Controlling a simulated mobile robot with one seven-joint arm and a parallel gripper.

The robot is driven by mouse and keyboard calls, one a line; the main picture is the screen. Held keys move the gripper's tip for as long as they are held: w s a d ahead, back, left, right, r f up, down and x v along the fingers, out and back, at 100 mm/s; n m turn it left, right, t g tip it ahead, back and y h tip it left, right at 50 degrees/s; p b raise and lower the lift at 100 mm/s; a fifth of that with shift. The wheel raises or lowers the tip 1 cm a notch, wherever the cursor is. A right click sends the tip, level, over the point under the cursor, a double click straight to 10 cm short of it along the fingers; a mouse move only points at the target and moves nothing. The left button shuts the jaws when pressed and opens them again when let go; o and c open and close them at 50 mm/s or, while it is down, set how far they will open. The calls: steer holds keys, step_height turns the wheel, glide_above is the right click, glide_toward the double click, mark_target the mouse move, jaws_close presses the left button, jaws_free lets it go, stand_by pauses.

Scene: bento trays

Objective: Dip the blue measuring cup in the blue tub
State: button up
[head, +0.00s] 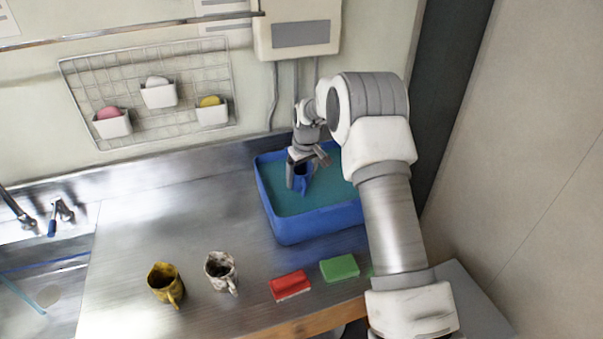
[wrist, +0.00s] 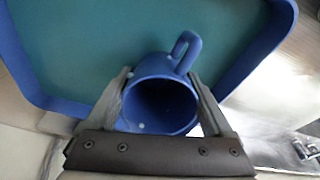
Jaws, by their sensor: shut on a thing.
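The blue measuring cup (wrist: 162,104) is between the fingers of my gripper (wrist: 165,110) in the wrist view. Its open mouth faces the wrist camera and its handle points away toward the tub. In the head view my gripper (head: 307,163) is shut on the cup (head: 301,178) over the left part of the blue tub (head: 309,224). The tub holds teal liquid, and its rim also shows in the wrist view (wrist: 60,106). I cannot tell whether the cup's bottom touches the liquid.
A yellow mug (head: 164,284), a white patterned mug (head: 220,271), a red sponge (head: 290,286) and a green sponge (head: 339,268) stand along the front of the steel counter (head: 165,220). A sink (head: 40,285) is at left. A wire rack (head: 145,95) hangs on the wall behind.

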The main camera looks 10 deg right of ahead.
steer(key=shift+f+b, duration=2.65)
steer(key=shift+f, duration=1.5)
step_height(320, 180, up, 17)
steer(key=p, duration=0.8)
steer(key=shift+p, duration=0.4)
stand_by(0.8)
